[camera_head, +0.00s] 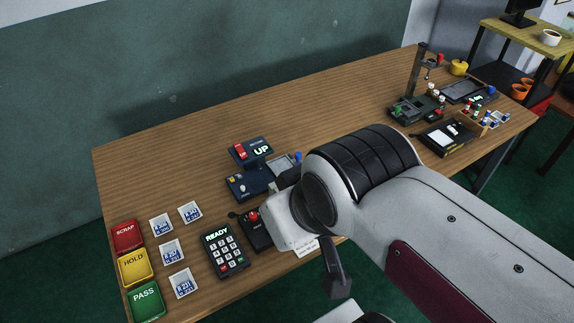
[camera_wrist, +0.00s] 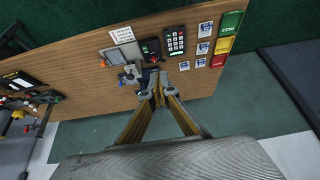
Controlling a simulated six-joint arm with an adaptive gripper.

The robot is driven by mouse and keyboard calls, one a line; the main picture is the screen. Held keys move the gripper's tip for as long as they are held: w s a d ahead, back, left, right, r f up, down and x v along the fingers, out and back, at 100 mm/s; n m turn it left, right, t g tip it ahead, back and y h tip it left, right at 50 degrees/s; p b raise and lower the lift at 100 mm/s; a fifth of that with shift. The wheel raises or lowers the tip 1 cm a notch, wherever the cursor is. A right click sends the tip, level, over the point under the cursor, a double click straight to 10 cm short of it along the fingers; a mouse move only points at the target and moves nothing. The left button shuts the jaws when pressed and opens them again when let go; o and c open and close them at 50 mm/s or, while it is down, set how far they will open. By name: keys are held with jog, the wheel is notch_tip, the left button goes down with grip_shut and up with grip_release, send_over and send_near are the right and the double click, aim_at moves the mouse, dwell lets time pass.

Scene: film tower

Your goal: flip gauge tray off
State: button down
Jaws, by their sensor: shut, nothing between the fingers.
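The dark blue gauge unit (camera_head: 247,185) stands mid-table in the head view. Its raised panel (camera_head: 252,150) shows "UP" beside a red switch (camera_head: 239,152). A grey plate (camera_head: 283,166) with a blue knob (camera_head: 298,157) adjoins it, partly hidden by my arm. My gripper is shut and empty, over the unit's side of the table. Its fingers hide the panel and switch there; whether they touch anything cannot be told. The head view hides my fingertips behind my arm.
A keypad (camera_head: 222,249) reading "READY" and a black box with a red button (camera_head: 253,217) stand in front of the unit. Several white cards and red, yellow and green pads (camera_head: 134,268) fill the left end. Other devices (camera_head: 418,107) stand at the far right.

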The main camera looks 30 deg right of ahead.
jog(key=shift+d, duration=0.1)
jog(key=w+d+f+m+y, duration=0.1)
jog(key=w+d+f+m, duration=0.2)
jog(key=w+d+f, duration=0.6)
jog(key=w+d+f+m+g+y, duration=0.15)
jog(key=w+d+f, duration=0.4)
jog(key=d, duration=0.65)
jog(key=w+d+f+m+y, duration=0.1)
jog(key=w+d+f+m, duration=0.2)
jog(key=w+d+f, duration=0.6)
jog(key=w+d+r+n+t, duration=0.2)
jog(key=w+d+n, duration=0.1)
jog(key=d, duration=0.3)
jog(key=shift+w+r+t, duration=0.25)
jog(key=shift+w+t, duration=0.1)
jog(key=shift+w, duration=0.4)
jog(key=shift+h, duration=0.25)
